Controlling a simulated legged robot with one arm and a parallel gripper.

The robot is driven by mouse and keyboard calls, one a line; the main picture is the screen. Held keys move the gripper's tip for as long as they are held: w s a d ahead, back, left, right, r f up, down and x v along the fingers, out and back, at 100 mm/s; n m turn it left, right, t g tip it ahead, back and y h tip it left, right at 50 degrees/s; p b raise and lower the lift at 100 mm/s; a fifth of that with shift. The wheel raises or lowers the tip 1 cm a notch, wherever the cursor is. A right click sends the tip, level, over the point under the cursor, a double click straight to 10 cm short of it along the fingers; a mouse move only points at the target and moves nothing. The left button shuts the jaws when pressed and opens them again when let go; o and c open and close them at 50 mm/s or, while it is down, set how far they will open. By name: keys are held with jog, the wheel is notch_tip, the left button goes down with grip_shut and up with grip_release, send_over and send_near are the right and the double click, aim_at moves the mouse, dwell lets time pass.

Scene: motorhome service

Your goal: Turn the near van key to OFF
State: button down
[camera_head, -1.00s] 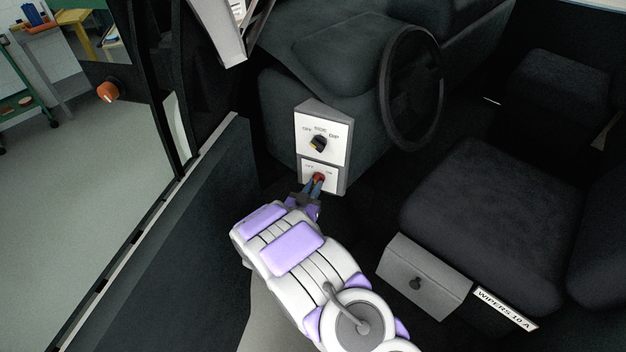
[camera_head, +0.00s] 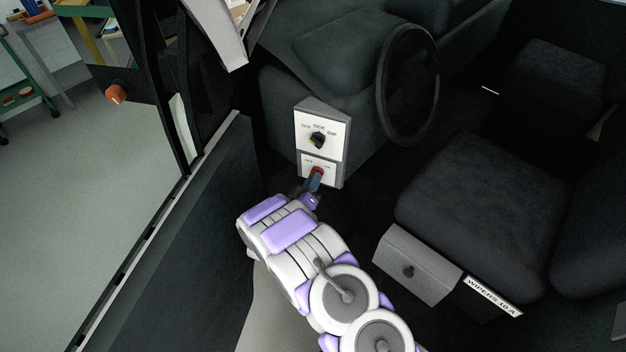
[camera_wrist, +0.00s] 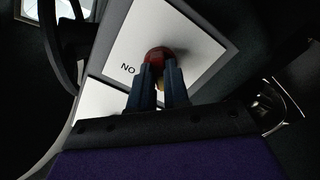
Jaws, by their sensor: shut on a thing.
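The red key (camera_head: 317,170) sits on the lower white panel (camera_head: 330,179) of the switch box in the head view. In the wrist view the red key (camera_wrist: 158,56) shows between the tips of my gripper (camera_wrist: 158,80), with the word "NO" upside down or turned beside it. My gripper (camera_head: 315,178) is shut on the key and hides much of it. A bit of yellow shows between the fingers. The lower panel's labels are too small or covered to read in the head view, so I cannot tell the key's setting.
Above the key is a black rotary knob (camera_head: 317,140) on a panel with several labelled positions. The steering wheel (camera_head: 410,85) is to the upper right. A grey box (camera_head: 415,265) stands before the seat (camera_head: 475,200). The door (camera_head: 200,240) is close on the left.

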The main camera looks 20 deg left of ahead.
jog(key=shift+a+f+n, duration=0.1)
jog(key=shift+n, duration=0.2)
jog(key=c, duration=1.1)
grip_release()
jog(key=shift+a, duration=0.25)
jog(key=shift+d, duration=0.1)
jog(key=s, duration=1.7)
jog(key=shift+s+a, duration=0.15)
jog(key=shift+a, duration=0.3)
jog(key=shift+f, duration=0.1)
